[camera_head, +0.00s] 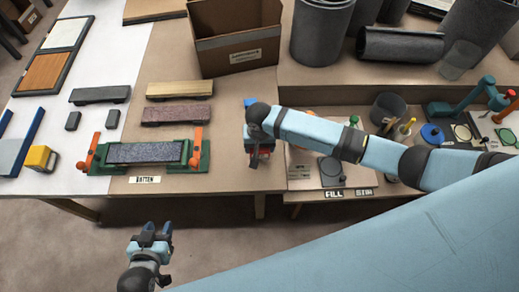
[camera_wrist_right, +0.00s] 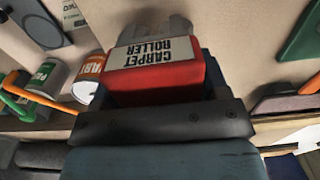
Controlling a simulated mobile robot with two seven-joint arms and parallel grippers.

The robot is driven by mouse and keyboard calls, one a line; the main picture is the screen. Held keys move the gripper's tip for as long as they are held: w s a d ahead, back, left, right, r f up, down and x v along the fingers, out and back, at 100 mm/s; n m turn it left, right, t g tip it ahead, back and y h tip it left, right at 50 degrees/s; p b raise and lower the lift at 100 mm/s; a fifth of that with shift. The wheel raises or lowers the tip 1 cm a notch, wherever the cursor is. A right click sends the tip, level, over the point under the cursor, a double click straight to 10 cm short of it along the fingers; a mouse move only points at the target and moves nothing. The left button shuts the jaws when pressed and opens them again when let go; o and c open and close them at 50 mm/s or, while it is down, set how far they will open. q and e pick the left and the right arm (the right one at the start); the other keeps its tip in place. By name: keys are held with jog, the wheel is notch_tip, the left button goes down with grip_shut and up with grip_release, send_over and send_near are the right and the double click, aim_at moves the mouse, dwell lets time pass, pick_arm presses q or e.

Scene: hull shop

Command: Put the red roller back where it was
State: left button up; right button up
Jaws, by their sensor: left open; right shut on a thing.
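The red roller (camera_wrist_right: 158,82), with a white label reading "CARPET ROLLER", fills the middle of the right wrist view, its lettering upside down. My right gripper (camera_wrist_right: 155,95) is shut on it, with dark finger parts on both sides. In the head view my right gripper (camera_head: 257,143) is over the front edge of the bench; the roller (camera_head: 248,148) shows there only as a little red, mostly hidden by the gripper. My left gripper (camera_head: 153,232) is open and empty, low over the floor in front of the bench.
A green frame (camera_head: 118,170) with orange clamps holds a speckled strip (camera_head: 145,152) left of my right gripper. An open cardboard box (camera_head: 235,45) stands behind. Dark buckets (camera_head: 320,35) and a grey roll (camera_head: 400,45) are at the back right. Small pots and tools crowd the right bench.

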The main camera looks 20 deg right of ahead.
jog(key=shift+f, duration=1.5)
jog(key=shift+f, duration=0.3)
jog(key=shift+s+f, duration=0.2)
jog(key=shift+f, duration=0.05)
jog(key=shift+c, duration=0.6)
jog(key=o, duration=1.2)
jog(key=shift+s+f, duration=0.1)
jog(key=shift+f, duration=0.1)
jog(key=shift+o, duration=0.9)
jog(key=shift+w, duration=0.2)
jog(key=shift+r, duration=0.1)
